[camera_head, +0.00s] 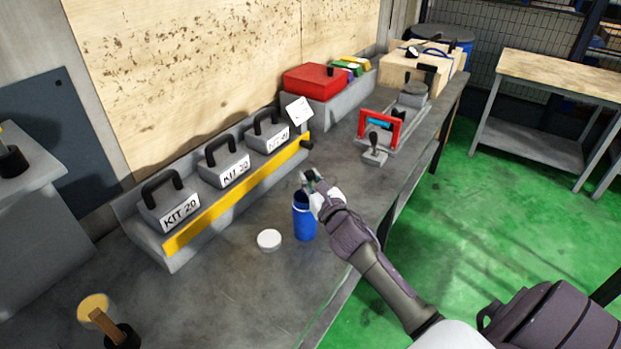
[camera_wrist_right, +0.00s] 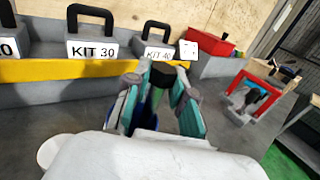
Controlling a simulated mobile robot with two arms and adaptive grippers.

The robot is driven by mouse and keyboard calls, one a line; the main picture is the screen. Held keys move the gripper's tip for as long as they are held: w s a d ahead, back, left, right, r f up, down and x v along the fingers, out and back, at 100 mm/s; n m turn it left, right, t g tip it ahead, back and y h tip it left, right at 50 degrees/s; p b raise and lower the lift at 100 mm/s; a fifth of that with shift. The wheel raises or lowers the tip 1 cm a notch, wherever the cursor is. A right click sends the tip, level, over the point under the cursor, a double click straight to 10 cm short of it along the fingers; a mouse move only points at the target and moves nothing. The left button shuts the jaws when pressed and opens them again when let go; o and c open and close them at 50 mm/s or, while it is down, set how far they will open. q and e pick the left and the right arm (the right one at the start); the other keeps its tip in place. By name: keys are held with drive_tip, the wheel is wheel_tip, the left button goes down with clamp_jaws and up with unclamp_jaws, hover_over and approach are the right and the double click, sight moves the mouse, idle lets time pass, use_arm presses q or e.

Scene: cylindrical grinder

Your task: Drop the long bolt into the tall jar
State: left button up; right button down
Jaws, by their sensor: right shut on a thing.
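The tall jar (camera_head: 304,222) is blue and stands upright and open on the grey bench; a round white lid (camera_head: 268,240) lies beside it. My right gripper (camera_head: 312,180) is above the jar's mouth. In the right wrist view, the same gripper (camera_wrist_right: 160,92) is shut on a dark bolt (camera_wrist_right: 162,76), whose head shows between the teal fingers. The bolt's lower part is hidden by the fingers, so I cannot tell whether it reaches into the jar. My left gripper is not in view.
A grey rack with a yellow strip (camera_head: 235,197) holds several kit weights behind the jar. A red box (camera_head: 315,79) stands farther back. A red-framed fixture (camera_head: 380,128) is to the right. The bench in front of the rack is mostly clear.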

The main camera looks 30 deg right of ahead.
drive_tip(key=shift+w+f+b, duration=0.2)
drive_tip(key=shift+f+b, duration=0.4)
drive_tip(key=shift+f, duration=0.55)
drive_tip(key=shift+s+r, duration=0.1)
drive_tip(key=c, duration=0.9)
unclamp_jaws()
drive_tip(key=s+a, duration=0.2)
drive_tip(key=s, duration=1)
drive_tip(key=shift+w+a, duration=0.1)
